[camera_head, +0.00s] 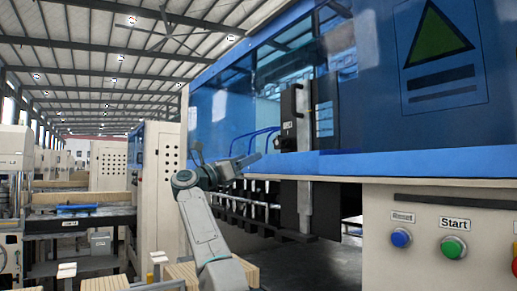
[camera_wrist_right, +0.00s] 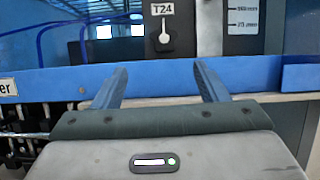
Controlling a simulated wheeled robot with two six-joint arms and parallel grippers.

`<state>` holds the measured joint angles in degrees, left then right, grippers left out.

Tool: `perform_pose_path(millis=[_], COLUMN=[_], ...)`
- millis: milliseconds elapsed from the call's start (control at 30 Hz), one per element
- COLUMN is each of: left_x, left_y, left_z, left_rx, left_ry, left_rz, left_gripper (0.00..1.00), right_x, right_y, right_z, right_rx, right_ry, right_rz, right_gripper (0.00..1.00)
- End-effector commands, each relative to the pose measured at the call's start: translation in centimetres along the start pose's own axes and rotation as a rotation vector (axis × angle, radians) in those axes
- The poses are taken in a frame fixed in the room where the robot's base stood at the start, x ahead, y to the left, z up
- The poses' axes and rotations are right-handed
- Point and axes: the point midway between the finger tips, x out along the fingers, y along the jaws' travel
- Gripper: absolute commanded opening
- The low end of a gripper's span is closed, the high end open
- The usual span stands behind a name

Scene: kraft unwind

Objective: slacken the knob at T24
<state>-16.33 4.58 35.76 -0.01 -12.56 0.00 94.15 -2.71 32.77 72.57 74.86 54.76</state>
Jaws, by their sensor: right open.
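The T24 label (camera_wrist_right: 162,9) is on a dark plate at the top of the right wrist view. Just below it is the knob (camera_wrist_right: 164,38), a small pale piece with a narrow stem above a round end. My right gripper (camera_wrist_right: 160,78) is open and empty. Its two blue-grey fingers are spread, with the knob showing beyond and between them, apart from both. In the head view my right gripper (camera_head: 250,160) is at the blue machine's front edge, left of and below the black housing (camera_head: 288,118). The knob is too small to make out there. My left gripper is not in view.
A blue ledge (camera_wrist_right: 50,83) runs across below the knob, behind the fingers. A silver column (camera_head: 306,205) stands beside the housing. A cream panel with a blue Reset button (camera_head: 401,237) and green Start button (camera_head: 453,247) is at the right. Blue cables (camera_head: 250,139) hang left of the housing.

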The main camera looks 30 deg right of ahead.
Motion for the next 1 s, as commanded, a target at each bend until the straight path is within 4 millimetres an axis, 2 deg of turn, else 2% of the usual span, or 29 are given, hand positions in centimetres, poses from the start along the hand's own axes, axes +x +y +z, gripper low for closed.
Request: perform_pose_path(millis=[100,233,500,700,1000], left_x=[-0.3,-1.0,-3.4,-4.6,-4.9], left_y=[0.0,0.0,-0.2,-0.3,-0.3], left_z=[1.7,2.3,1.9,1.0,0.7], left_rx=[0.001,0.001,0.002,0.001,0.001], left_ry=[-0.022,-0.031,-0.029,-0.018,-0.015], left_rz=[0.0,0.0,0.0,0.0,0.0], left_gripper=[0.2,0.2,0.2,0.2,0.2], right_x=[0.5,2.0,7.2,10.0,11.1], right_y=[-0.4,-0.5,-0.5,-0.5,-0.5], right_z=[0.6,0.8,0.9,0.7,0.4], right_rx=[0.017,0.017,0.015,0.015,0.017], right_ry=[0.01,0.011,0.01,0.009,0.009], right_rz=[-0.007,-0.01,-0.009,-0.007,-0.006], right_gripper=[0.67,0.67,0.67,0.67,0.67])
